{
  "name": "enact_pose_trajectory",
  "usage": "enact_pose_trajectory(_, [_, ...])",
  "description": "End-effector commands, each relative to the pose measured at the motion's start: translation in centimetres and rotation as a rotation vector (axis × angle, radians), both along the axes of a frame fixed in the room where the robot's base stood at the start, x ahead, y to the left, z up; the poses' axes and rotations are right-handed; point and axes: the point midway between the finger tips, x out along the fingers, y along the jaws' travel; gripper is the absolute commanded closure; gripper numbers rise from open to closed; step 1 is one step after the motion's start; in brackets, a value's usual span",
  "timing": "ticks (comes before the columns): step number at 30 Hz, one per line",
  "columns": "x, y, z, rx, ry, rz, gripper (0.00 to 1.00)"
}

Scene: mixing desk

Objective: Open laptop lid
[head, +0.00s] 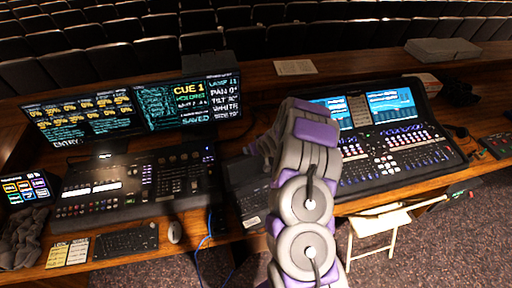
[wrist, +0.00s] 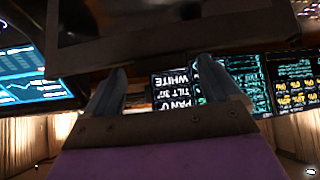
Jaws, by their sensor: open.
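The laptop (head: 252,200) sits on the desk between the two consoles in the head view. Part of its keyboard shows, and my arm covers its right side. In the wrist view a dark panel with a thin frame, which looks like the laptop lid (wrist: 165,28), fills the top middle. My gripper (wrist: 160,75) is open, with its two fingers apart just below the panel's edge. I cannot tell whether the fingertips touch it. The fingertips are hidden behind my arm in the head view.
A lighting console (head: 140,184) with two monitors (head: 185,104) stands left of the laptop. An audio mixer (head: 400,150) stands close on the right. A mouse (head: 174,232) and keyboard (head: 126,241) lie at the front left. A folding chair (head: 378,224) stands in front of the mixer.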

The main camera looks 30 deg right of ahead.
Motion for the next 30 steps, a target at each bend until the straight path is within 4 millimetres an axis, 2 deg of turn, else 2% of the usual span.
enact_pose_trajectory(5, [-0.2, 0.0, 0.1, 0.001, 0.001, 0.001, 0.11])
enact_pose_trajectory(11, [-1.2, 0.1, 1.1, 0.002, 0.002, 0.0, 0.11])
enact_pose_trajectory(30, [-7.0, 0.3, 7.8, 0.0, -0.002, -0.002, 0.11])
